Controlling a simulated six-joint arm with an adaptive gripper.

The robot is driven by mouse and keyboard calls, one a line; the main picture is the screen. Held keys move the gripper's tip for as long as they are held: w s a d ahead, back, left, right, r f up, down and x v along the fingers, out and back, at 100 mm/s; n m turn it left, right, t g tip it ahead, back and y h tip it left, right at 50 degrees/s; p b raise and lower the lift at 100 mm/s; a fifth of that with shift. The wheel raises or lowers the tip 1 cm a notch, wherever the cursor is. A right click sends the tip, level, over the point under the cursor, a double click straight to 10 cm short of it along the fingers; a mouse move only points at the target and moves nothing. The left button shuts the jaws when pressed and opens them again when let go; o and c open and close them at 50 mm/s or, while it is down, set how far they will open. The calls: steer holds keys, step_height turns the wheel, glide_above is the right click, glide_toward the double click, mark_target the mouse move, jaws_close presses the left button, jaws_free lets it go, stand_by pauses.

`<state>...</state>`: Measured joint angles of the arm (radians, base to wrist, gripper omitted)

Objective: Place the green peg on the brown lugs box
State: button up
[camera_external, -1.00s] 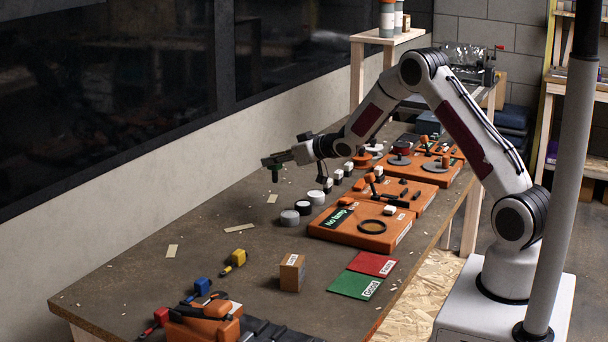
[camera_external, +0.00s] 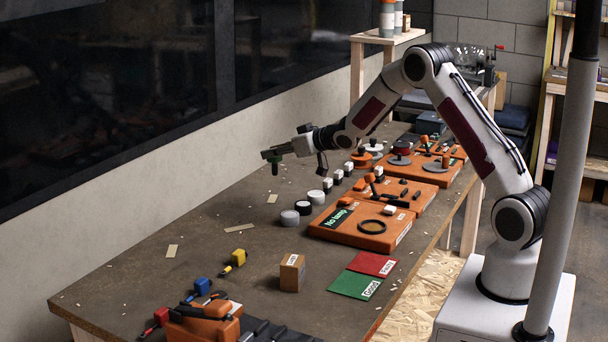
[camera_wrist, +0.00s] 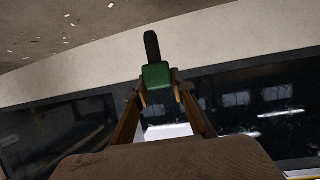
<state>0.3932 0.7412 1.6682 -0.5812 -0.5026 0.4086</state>
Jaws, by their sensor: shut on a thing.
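My gripper (camera_external: 272,155) is shut on the green peg (camera_external: 275,167) and holds it above the far left part of the table, near the wall. In the wrist view the green peg (camera_wrist: 156,75) sits between the two fingertips of my gripper (camera_wrist: 158,88), with a dark shaft or handle pointing away from the fingers. The brown lugs box (camera_external: 292,272) is a small cardboard-like block with a white label. It stands on the near middle of the table, well below and apart from my gripper.
Green (camera_external: 355,284) and red (camera_external: 372,264) labelled mats lie right of the box. Orange trays (camera_external: 345,236) with parts line the right side. Black and white round pieces (camera_external: 303,207) stand below my gripper. Tools (camera_external: 205,318) lie at the near edge. The table's left middle is mostly clear.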

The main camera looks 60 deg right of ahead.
steer(key=shift+a, duration=0.1)
steer(key=shift+w+a+r, duration=0.1)
steer(key=shift+r, duration=0.15)
steer(key=s+a+r+n+y, duration=0.2)
steer(key=a+r, duration=0.1)
steer(key=a, duration=0.3)
steer(key=s+a+r+n+g+y, duration=0.1)
steer(key=s+a+r+n+y, duration=0.15)
steer(key=a, duration=0.45)
steer(key=s+a+r+n+y, duration=0.2)
steer(key=a+r+y, duration=0.15)
steer(key=a, duration=0.25)
steer(key=s+a+f+n+g+y, duration=0.2)
steer(key=s+a+n+g+y, duration=0.3)
steer(key=s+a, duration=1.1)
steer(key=s+n+g, duration=0.2)
steer(key=s+n, duration=0.1)
steer(key=shift+s+a+y, duration=0.3)
steer(key=shift+s+y, duration=0.1)
steer(key=shift+f, duration=0.15)
step_height(320, 180, down, 6)
